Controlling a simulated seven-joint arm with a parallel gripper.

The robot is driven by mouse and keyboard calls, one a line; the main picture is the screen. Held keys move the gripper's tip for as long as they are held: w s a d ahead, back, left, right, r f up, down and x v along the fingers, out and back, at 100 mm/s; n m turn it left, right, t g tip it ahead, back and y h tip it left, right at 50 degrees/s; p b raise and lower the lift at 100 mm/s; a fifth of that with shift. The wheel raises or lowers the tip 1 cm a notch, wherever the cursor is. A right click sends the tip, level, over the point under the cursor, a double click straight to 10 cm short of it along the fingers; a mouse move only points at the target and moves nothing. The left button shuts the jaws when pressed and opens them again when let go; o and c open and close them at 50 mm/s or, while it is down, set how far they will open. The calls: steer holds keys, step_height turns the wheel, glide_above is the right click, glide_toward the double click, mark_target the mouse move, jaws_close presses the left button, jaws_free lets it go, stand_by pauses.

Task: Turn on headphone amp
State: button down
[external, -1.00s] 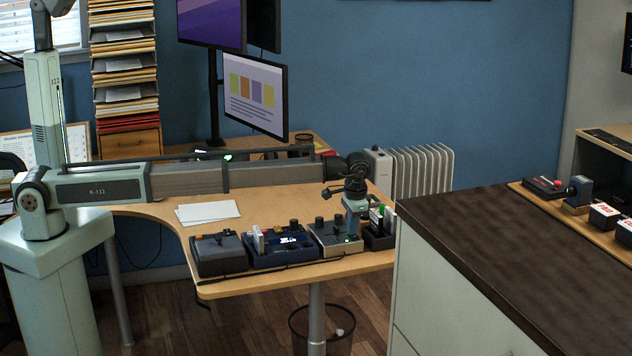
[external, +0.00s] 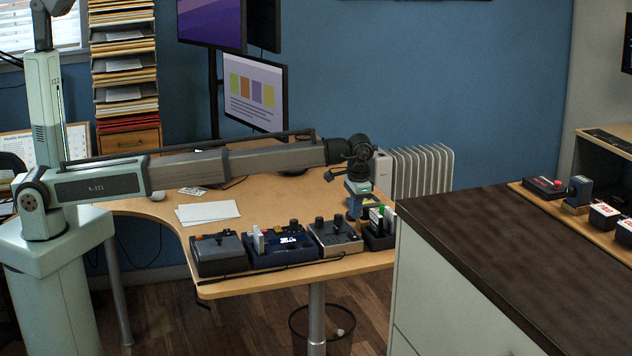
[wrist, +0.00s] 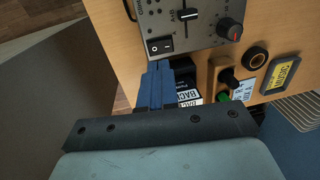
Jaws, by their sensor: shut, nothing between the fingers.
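A silver-grey device (external: 336,238) with black knobs sits near the right of the desk's front row; I cannot read a label naming it the headphone amp. In the wrist view its grey panel (wrist: 215,22) shows a slider, a red-topped knob (wrist: 230,29) and a black rocker switch (wrist: 160,45). I cannot tell which way the rocker is set. My gripper (wrist: 158,66) is shut and empty, its blue fingers together just below the rocker in the picture. In the external view my gripper (external: 356,212) is at the device's back right; contact is not clear.
A dark holder (external: 378,238) with upright items stands right of the device. A blue-black box (external: 281,246) and a dark grey box (external: 218,254) stand left. White papers (external: 208,212) lie behind them. A dark-topped cabinet (external: 490,255) is close on the right.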

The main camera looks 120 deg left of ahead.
step_height(320, 180, up, 8)
glide_above(352, 233)
steer(key=w+d, duration=0.2)
steer(key=shift+w+d, duration=0.15)
steer(key=shift+s+a, duration=0.5)
steer(key=shift+a, duration=0.1)
steer(key=f, duration=0.4)
steer(key=s+f, duration=0.1)
steer(key=f, duration=0.4)
steer(key=a+f, duration=0.1)
steer(key=f, duration=0.4)
steer(key=shift+s+a, duration=0.1)
steer(key=shift+s, duration=0.05)
